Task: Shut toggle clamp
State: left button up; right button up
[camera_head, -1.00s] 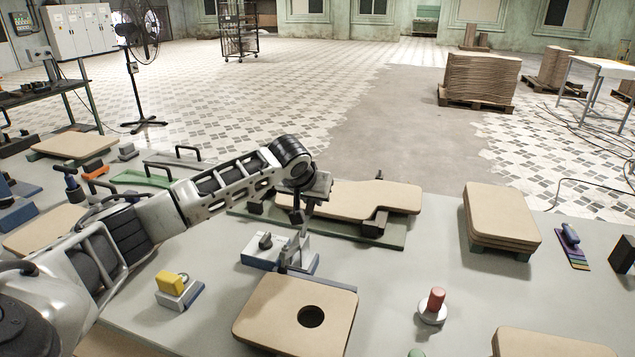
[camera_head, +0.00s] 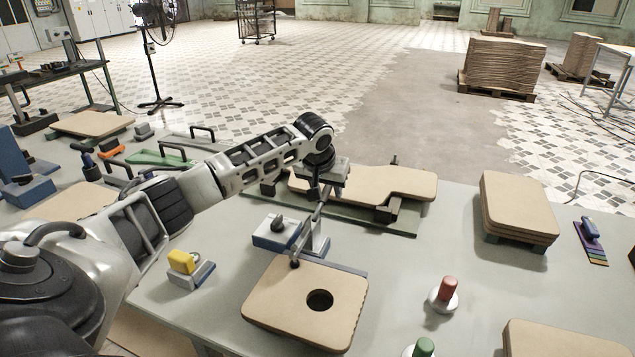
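The toggle clamp (camera_head: 314,240) has a grey upright body and stands behind the far edge of a tan board with a round hole (camera_head: 290,310). A thin bar leans from near my gripper down to a dark tip (camera_head: 295,262) at that board's far left edge. I cannot tell whether the tip touches the board. My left gripper (camera_head: 321,190) is above the clamp, at the top end of the bar, pointing down. Its fingers are small and dark, so their opening and any grip on the bar are unclear. My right gripper is not in view.
A blue-based block with a black knob (camera_head: 277,230) stands left of the clamp. A yellow-topped block (camera_head: 183,262) is front left. A shaped board (camera_head: 370,183) lies on a green plate behind. Red (camera_head: 449,288) and green (camera_head: 424,347) knobs stand front right. Stacked boards (camera_head: 518,207) lie right.

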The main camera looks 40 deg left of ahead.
pick_arm(q)
jog(key=shift+v, duration=3.35)
jog(key=shift+s+f, duration=0.1)
